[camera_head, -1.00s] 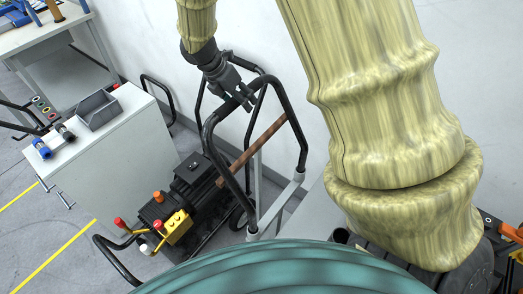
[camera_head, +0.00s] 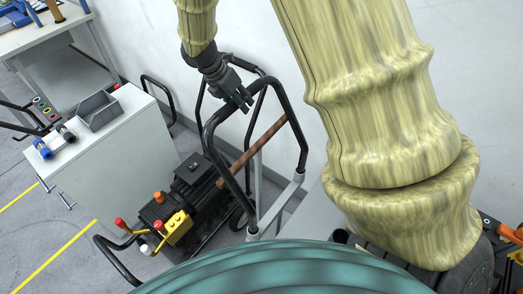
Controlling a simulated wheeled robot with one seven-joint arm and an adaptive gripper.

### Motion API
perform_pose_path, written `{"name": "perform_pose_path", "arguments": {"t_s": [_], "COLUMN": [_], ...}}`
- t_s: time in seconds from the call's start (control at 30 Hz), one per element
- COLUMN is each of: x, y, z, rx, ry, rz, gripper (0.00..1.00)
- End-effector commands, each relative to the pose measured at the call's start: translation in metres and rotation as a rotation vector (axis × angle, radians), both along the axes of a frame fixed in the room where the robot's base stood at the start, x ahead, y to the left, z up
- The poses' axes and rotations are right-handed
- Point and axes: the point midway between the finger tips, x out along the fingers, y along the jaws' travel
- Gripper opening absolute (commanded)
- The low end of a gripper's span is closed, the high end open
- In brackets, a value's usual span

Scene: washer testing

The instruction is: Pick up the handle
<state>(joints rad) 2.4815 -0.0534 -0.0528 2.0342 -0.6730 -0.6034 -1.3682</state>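A black tubular handle frame (camera_head: 286,103) rises from a wheeled machine on the floor, in the middle of the head view. A brown bar (camera_head: 252,145) runs across inside it. My gripper (camera_head: 240,103) is dark and points down and to the right at the upper part of the frame. Its fingertips look apart, with nothing visible held between them. They overlap the black tube in the picture; I cannot tell whether they touch it.
The machine's black and yellow pump body (camera_head: 176,222) sits low at left. A white cabinet (camera_head: 112,150) with a grey bin (camera_head: 98,110) stands to its left. A white wall (camera_head: 250,30) lies close behind. A teal rounded surface fills the bottom edge.

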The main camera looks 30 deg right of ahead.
Motion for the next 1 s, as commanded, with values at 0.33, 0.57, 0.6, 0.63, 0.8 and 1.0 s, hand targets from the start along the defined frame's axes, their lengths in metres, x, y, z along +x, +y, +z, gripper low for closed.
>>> {"name": "perform_pose_path", "arguments": {"t_s": [0.33, 0.57, 0.6, 0.63, 0.8, 1.0], "x": [0.000, 0.000, 0.000, 0.000, 0.001, 0.001], "y": [-0.001, -0.001, 0.000, 0.000, 0.000, 0.000], "z": [0.001, 0.001, 0.001, 0.002, 0.015, 0.042], "rx": [-0.001, -0.001, -0.001, -0.001, 0.000, 0.000], "ry": [0.001, 0.000, -0.001, -0.002, -0.002, -0.004], "rz": [0.000, 0.000, -0.001, 0.000, 0.000, 0.000], "gripper": [0.00, 0.00, 0.00, 0.00, 0.00, 0.00]}}
